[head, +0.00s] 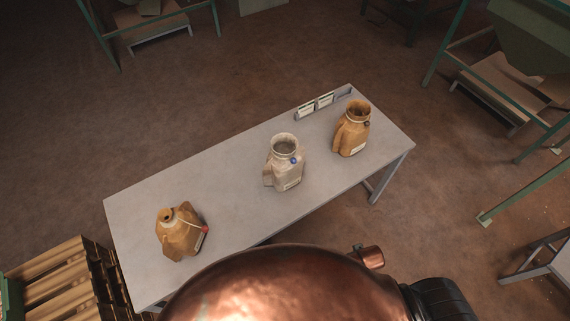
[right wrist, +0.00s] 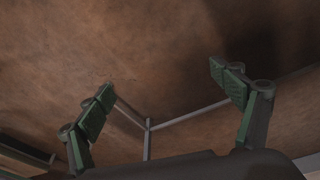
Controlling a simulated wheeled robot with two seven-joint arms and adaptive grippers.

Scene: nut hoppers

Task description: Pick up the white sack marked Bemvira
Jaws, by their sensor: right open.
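Another brown sack (head: 181,232) with a gathered neck and a red tag is at the left end. My left gripper is not in view.
A small stand with several cards (head: 323,102) is at the table's back edge. Wooden pallets (head: 60,285) are stacked at the lower left. Green-framed hoppers (head: 530,40) stand at the right. The tabletop between the sacks is clear.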

